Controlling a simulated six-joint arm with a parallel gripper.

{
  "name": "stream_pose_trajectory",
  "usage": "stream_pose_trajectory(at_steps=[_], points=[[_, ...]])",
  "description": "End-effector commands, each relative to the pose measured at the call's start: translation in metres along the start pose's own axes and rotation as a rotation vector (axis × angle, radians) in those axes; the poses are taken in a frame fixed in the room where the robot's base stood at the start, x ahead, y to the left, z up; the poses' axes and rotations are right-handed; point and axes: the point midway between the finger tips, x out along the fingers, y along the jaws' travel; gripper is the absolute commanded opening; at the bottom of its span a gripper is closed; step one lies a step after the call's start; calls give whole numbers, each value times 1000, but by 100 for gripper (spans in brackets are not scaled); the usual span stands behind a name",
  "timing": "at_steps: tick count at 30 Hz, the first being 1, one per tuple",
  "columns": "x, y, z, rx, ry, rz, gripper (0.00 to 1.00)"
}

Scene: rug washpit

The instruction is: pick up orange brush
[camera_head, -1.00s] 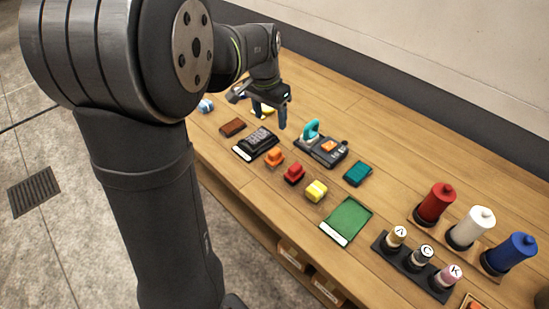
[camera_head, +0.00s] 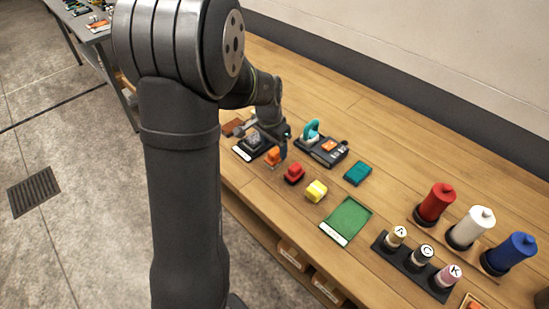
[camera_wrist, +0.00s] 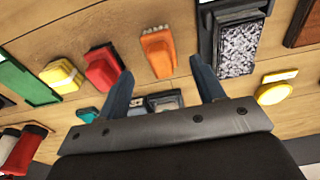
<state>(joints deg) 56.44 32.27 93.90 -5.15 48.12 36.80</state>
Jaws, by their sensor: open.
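The orange brush (camera_head: 272,157) stands on the wooden bench, left of a red brush and partly hidden by my gripper in the head view. In the wrist view the orange brush (camera_wrist: 158,52) lies just beyond the fingertips, near the middle of the gap. My gripper (camera_wrist: 162,75) is open and empty, its two dark fingers apart. In the head view my gripper (camera_head: 283,146) is above the bench right by the orange brush; whether it touches the brush cannot be told.
A red brush (camera_head: 293,173) and a yellow brush (camera_head: 316,191) stand to the right. A dark tray with a grey block (camera_wrist: 238,40) lies close on the other side. A teal-handled tool (camera_head: 311,132) stands behind.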

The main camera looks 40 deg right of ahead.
Motion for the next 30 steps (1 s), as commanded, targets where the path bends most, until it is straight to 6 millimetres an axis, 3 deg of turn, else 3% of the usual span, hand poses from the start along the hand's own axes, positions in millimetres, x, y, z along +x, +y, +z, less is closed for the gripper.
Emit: stream_pose_trajectory(at_steps=[12, 20, 27, 30], points=[[49, -1, -1, 0, -2, 1, 62], [51, -1, -1, 0, -1, 0, 62], [51, -1, -1, 0, -1, 0, 17], [51, -1, -1, 0, -1, 0, 12]])
